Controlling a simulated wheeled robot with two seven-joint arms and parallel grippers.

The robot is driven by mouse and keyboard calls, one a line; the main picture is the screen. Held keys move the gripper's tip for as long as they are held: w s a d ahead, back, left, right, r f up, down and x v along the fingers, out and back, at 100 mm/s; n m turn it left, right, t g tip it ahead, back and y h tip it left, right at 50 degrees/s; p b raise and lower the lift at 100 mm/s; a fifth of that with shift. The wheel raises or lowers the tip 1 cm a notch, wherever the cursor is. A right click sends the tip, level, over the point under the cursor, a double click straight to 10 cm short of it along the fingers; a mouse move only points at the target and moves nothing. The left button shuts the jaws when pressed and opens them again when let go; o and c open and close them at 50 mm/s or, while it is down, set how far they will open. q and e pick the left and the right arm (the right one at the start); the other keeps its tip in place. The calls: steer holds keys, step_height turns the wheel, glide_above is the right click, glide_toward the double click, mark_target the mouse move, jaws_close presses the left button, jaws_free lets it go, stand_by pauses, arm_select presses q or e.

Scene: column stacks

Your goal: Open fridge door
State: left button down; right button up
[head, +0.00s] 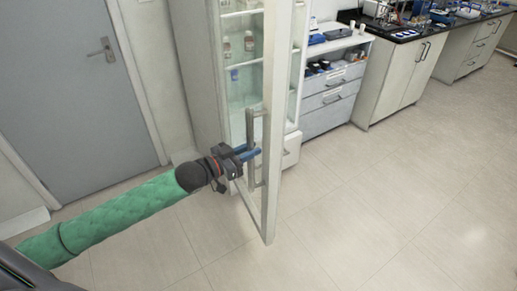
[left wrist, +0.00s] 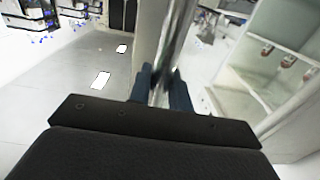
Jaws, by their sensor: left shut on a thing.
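The fridge (head: 236,70) is a tall white cabinet with shelves of bottles, in the upper middle of the head view. Its glazed door (head: 270,150) stands swung out from the body, its edge toward me. The door has a vertical metal bar handle (head: 251,125), which also shows in the left wrist view (left wrist: 171,50). My left gripper (head: 250,154) is shut on the handle, its blue fingers on either side of the bar, also seen in the left wrist view (left wrist: 163,88). My right gripper is out of view.
A grey door (head: 60,80) with a lever handle is in the wall at the left. A drawer unit (head: 332,95) and black-topped lab benches (head: 405,75) run to the right of the fridge. The tiled floor (head: 370,210) is clear at the front and right.

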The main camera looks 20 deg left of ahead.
arm_select(q)
steer(key=shift+s+a+r, duration=0.1)
steer(key=shift+s+a, duration=0.4)
steer(key=shift+a, duration=0.3)
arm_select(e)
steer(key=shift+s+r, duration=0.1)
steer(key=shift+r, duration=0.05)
